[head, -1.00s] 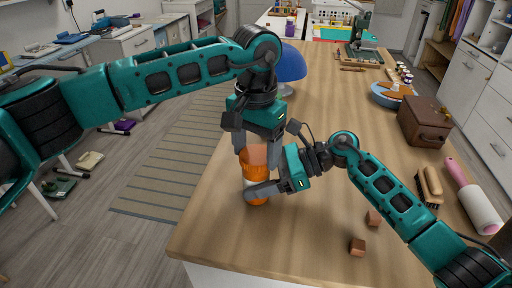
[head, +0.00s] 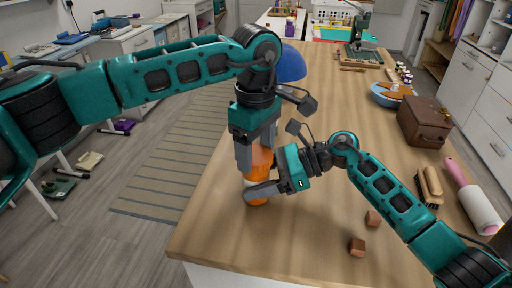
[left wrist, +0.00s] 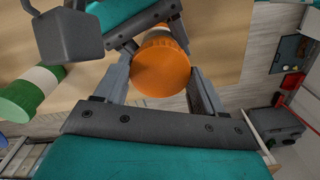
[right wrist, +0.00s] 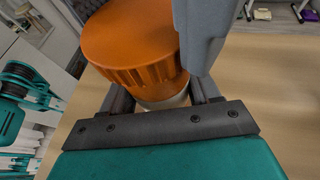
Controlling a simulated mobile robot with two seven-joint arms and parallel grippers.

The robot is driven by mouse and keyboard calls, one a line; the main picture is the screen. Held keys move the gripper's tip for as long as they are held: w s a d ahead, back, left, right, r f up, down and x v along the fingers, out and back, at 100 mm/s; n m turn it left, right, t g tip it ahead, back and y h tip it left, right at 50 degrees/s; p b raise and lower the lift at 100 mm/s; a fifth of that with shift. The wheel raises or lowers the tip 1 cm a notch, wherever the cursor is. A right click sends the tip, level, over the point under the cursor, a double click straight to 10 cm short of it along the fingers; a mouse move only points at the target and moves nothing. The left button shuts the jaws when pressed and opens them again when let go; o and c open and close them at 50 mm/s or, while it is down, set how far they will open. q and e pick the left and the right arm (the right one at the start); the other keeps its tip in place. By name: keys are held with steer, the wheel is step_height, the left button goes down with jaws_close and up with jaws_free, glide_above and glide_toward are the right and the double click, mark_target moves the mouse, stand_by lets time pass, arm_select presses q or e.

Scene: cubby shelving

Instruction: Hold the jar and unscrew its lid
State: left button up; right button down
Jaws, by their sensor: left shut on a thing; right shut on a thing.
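The jar (head: 257,201) stands upright on the wooden table near its left edge, with an orange lid (head: 261,160) on top. The ribbed lid fills the space between the left fingers in the left wrist view (left wrist: 160,66). My left gripper (head: 254,158) reaches down from above and is shut on the lid. My right gripper (head: 259,189) comes in from the right, lower down, and is shut on the jar body. In the right wrist view the lid (right wrist: 130,42) hides most of the body, and a left finger stands beside it.
A blue dome (head: 291,64) stands behind my left gripper. Two brown cubes (head: 373,218) (head: 357,246) lie at the front right. A brush (head: 431,187), a pink-handled roller (head: 476,197) and a brown case (head: 424,122) are along the right edge. The table's middle is clear.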

arm_select(q)
steer(key=n, duration=1.8)
steer(key=shift+n, duration=0.4)
steer(key=n, duration=0.3)
steer(key=shift+n, duration=0.4)
steer(key=n, duration=0.5)
steer(key=shift+n, duration=0.3)
steer(key=n, duration=0.3)
steer(key=shift+r+n, duration=0.1)
steer(key=shift+n, duration=0.2)
steer(key=n, duration=0.4)
